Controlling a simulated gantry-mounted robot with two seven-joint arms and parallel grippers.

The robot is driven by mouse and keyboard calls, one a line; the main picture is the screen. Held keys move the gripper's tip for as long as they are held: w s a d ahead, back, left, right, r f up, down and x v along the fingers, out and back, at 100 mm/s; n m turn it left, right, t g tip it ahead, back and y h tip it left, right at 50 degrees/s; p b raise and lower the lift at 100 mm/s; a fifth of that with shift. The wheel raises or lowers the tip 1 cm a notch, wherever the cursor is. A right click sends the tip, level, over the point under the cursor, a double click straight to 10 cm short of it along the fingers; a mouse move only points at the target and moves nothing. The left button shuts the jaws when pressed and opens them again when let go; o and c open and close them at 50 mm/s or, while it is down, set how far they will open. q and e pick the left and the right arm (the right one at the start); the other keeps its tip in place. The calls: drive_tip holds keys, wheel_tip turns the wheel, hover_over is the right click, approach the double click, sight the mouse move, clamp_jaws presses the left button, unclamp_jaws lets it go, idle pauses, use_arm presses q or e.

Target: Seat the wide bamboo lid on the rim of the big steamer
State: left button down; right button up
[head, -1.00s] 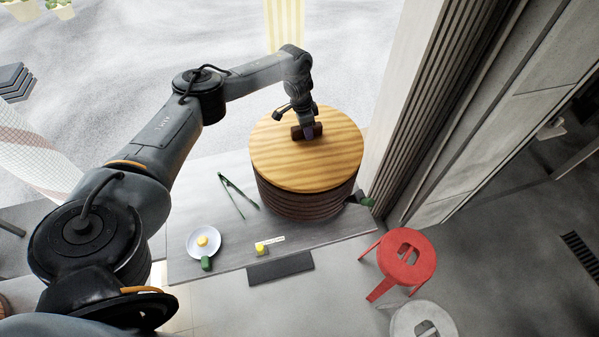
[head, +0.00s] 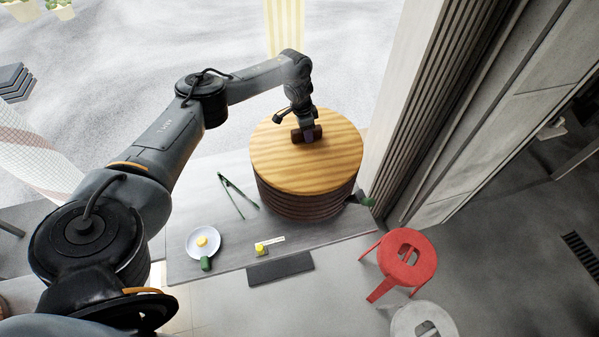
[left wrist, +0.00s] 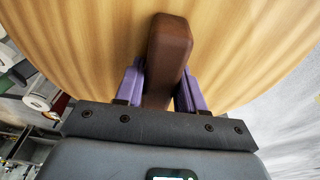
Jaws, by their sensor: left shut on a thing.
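The wide bamboo lid (head: 305,165) is a round, light wood disc with a dark brown bar handle. It lies over the big steamer (head: 302,204), a dark brown ribbed drum on the table, and hides its rim. From above I cannot tell whether the lid fully touches the rim. My left gripper (head: 307,134) is at the lid's handle. In the left wrist view its purple fingers (left wrist: 160,88) are shut on the brown handle (left wrist: 168,50), one on each side, with the lid (left wrist: 80,35) behind. My right gripper is not in view.
The grey table (head: 200,180) holds green tongs (head: 238,195), a white plate (head: 203,243) with a yellow item, a green piece (head: 206,264) and a small yellow item (head: 261,249). A red stool (head: 407,258) stands right of the table. A ribbed wall (head: 425,100) rises close behind the steamer's right.

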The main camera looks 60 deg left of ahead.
use_arm(q)
drive_tip(key=shift+f, duration=0.25)
drive_tip(key=c, duration=0.6)
unclamp_jaws()
drive_tip(key=shift+f, duration=0.1)
drive_tip(key=r, duration=0.3)
drive_tip(key=s+r, duration=0.1)
drive_tip(key=r, duration=0.6)
drive_tip(key=shift+s+a+r, duration=0.2)
drive_tip(key=shift+s+r, duration=0.15)
idle(0.4)
